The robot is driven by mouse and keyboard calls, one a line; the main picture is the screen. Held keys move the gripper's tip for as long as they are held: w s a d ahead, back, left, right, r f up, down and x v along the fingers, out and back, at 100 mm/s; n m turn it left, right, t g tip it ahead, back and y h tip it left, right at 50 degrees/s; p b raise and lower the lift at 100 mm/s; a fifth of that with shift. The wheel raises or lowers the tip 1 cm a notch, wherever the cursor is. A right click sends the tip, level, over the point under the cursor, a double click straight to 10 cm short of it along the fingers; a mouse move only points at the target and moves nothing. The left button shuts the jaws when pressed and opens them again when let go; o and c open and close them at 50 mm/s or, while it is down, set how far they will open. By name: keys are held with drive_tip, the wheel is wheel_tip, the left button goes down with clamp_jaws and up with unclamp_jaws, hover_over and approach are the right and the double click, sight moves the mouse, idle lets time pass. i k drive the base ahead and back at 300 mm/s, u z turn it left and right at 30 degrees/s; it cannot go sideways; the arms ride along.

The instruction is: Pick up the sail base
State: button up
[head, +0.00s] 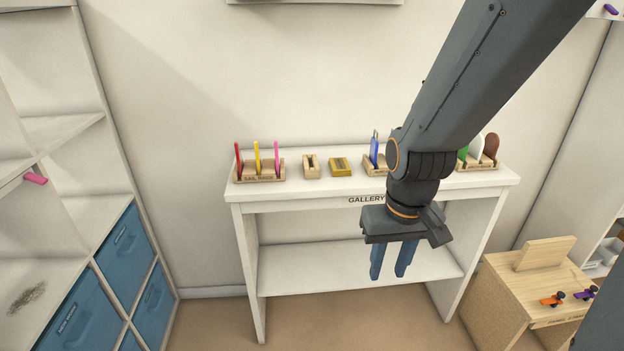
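Two small blocks stand on the white gallery table top, between two racks. One is a pale wooden block with a dark slot (311,166); the other is a yellow block with a darker top (340,167). The slotted one looks like the sail base, but I cannot tell for sure which it is. My gripper (389,273) points down in front of the table, to the right of both blocks and apart from them. Its two blue fingers are spread with nothing between them.
The white table (300,194) has a lower shelf. A sail rack (262,177) with red, yellow and pink pieces stands left; a rack with a blue piece (375,150) is partly hidden by my arm. Another rack (478,166) stands right. A wooden cabinet (500,300) is at lower right.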

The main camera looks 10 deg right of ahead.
sight(311, 169)
drive_tip(key=k, duration=0.9)
drive_tip(key=z, duration=0.65)
drive_tip(key=i, duration=0.7)
drive_tip(key=z, duration=0.5)
drive_tip(key=i, duration=0.7)
drive_tip(key=u, duration=0.75)
drive_tip(key=i, duration=0.7)
drive_tip(key=u, duration=1.05)
drive_tip(key=i, duration=0.6)
